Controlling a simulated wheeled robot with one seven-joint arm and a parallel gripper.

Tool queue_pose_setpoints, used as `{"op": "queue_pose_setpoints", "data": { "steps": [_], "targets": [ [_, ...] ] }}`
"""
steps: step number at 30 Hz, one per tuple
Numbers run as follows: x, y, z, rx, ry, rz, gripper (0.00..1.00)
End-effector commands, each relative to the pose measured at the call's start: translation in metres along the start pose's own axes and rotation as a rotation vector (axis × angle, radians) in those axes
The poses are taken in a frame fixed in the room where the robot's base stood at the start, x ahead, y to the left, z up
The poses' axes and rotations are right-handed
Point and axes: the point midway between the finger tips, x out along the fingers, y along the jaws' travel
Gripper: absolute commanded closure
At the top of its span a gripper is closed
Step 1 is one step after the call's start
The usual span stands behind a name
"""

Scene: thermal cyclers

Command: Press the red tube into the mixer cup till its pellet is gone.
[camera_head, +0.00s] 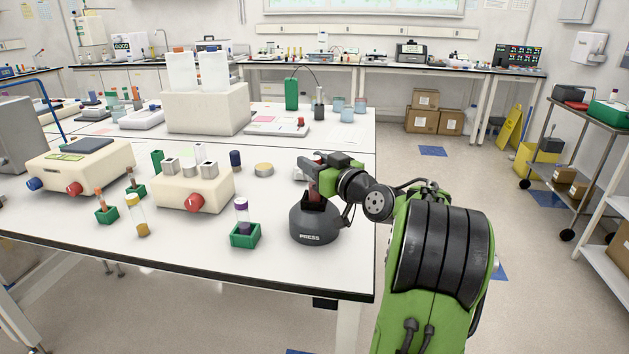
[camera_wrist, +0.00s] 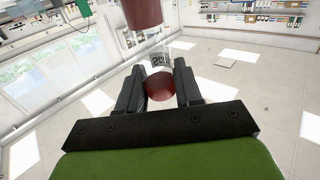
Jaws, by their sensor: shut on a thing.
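The mixer (camera_head: 315,224) is a dark round unit marked PRESS near the table's front right corner. My gripper (camera_head: 312,164) is directly above it, shut on the red tube (camera_head: 313,188), which is roughly upright. The tube's lower end is at the mixer cup; I cannot tell whether it touches the cup. In the wrist view my gripper (camera_wrist: 160,84) has dark fingers on either side of the red tube (camera_wrist: 158,62). That view shows a dark red part at the top, a clear labelled stretch and a red part between the fingers. I cannot make out the pellet.
A purple-capped tube (camera_head: 241,206) stands in a green holder left of the mixer. A yellow-capped tube (camera_head: 136,214) and an orange-capped tube (camera_head: 101,199) are farther left. The table's right edge is close to the mixer.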

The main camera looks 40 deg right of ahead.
Motion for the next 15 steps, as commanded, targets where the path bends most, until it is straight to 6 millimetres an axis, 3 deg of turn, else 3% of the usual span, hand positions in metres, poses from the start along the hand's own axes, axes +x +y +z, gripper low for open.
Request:
{"op": "queue_pose_setpoints", "data": {
  "steps": [15],
  "targets": [
    [0.0, 0.0, -0.038, -0.001, -0.001, -0.001, 0.85]
  ]
}}
